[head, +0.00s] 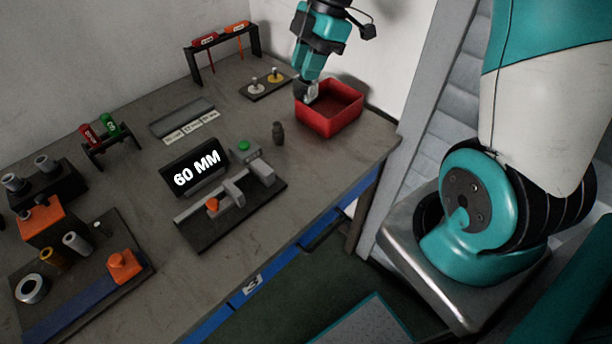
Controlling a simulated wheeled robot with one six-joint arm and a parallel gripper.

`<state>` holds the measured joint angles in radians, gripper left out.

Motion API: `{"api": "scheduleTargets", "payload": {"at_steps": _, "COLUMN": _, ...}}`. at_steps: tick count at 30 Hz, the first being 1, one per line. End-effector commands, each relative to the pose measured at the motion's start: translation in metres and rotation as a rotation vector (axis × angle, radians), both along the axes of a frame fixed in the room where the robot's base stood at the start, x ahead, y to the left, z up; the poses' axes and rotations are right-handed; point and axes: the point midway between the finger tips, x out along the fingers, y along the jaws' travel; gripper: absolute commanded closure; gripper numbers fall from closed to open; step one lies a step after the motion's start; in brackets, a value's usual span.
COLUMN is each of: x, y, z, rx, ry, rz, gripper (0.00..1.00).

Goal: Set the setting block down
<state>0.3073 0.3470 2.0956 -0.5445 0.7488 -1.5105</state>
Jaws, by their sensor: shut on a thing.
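My gripper (306,94) is at the back right of the bench, pointing down at the left side of the red bin (341,127). It is shut on a small pale grey block (311,90), which I take to be the setting block. The block is partly hidden by the fingers, and I cannot tell whether it touches the bin. A grey rack (182,116) with white labels in front of it lies left of the bin. A measuring fixture (232,214) with an orange knob stands at the middle front, beside a display (194,166) reading "60 MM".
A small plate (265,87) with two knobbed pieces lies just left of the bin. A dark small cylinder (278,133) stands in front of it. A black stand (222,48) with red and orange tools is at the back.

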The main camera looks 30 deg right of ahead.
Motion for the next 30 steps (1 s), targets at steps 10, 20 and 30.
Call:
{"api": "scheduleTargets", "payload": {"at_steps": 10, "x": -0.013, "y": 0.007, "z": -0.011, "rx": -0.014, "ry": 0.009, "rz": 0.005, "gripper": 1.0}}
{"api": "scheduleTargets", "payload": {"at_steps": 20, "x": -0.013, "y": 0.007, "z": -0.103, "rx": -0.014, "ry": 0.011, "rz": 0.006, "gripper": 1.0}}
{"api": "scheduleTargets", "payload": {"at_steps": 30, "x": -0.012, "y": 0.007, "z": -0.149, "rx": -0.015, "ry": 0.002, "rz": 0.005, "gripper": 1.0}}
